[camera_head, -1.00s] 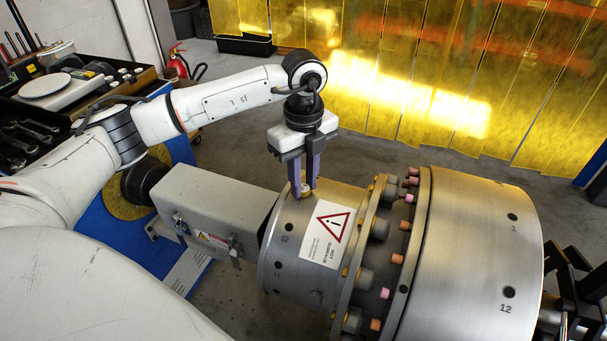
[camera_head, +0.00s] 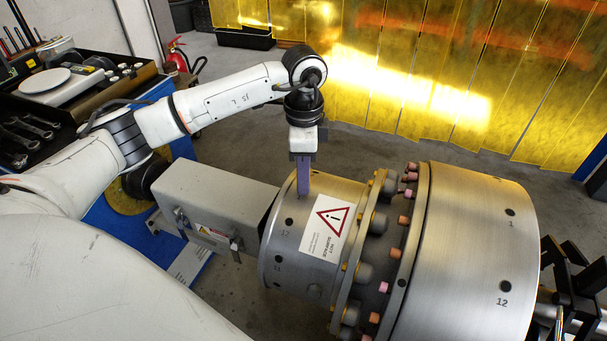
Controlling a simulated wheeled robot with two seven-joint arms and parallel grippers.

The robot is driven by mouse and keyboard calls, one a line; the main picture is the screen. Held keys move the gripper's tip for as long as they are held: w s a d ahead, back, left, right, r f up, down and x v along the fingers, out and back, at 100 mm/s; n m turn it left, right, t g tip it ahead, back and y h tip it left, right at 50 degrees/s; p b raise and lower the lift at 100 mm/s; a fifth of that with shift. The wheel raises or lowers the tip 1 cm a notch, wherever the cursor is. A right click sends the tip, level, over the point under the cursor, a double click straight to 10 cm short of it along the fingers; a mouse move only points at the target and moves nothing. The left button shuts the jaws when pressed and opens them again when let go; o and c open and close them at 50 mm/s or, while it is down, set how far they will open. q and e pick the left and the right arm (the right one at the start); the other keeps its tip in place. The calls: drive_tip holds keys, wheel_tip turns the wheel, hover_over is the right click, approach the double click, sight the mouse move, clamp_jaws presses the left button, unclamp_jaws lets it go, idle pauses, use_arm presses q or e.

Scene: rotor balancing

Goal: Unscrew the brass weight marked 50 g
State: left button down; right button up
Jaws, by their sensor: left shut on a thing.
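My left gripper (camera_head: 303,190) points straight down at the top of the narrow steel drum (camera_head: 272,272) of the rotor. Its purple fingers are seen edge-on, one in front of the other, with their tips at the drum's surface. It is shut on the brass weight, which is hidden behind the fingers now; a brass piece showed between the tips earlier. I cannot read any 50 g mark. The weight appears still seated at the drum.
The rotor's wide drum (camera_head: 470,260) and bolted flange with several copper-coloured bolts lie to the right. A warning label (camera_head: 327,227) is beside the gripper. A grey housing (camera_head: 215,200) adjoins the drum on the left. A tool bench with a scale (camera_head: 60,80) stands at the left.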

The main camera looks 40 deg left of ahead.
use_arm(q)
drive_tip(key=shift+n, duration=0.5)
drive_tip(key=shift+n, duration=0.5)
drive_tip(key=shift+d+n, duration=0.15)
drive_tip(key=shift+n, duration=0.55)
drive_tip(key=c, duration=1.4)
unclamp_jaws()
drive_tip(key=shift+c, duration=0.8)
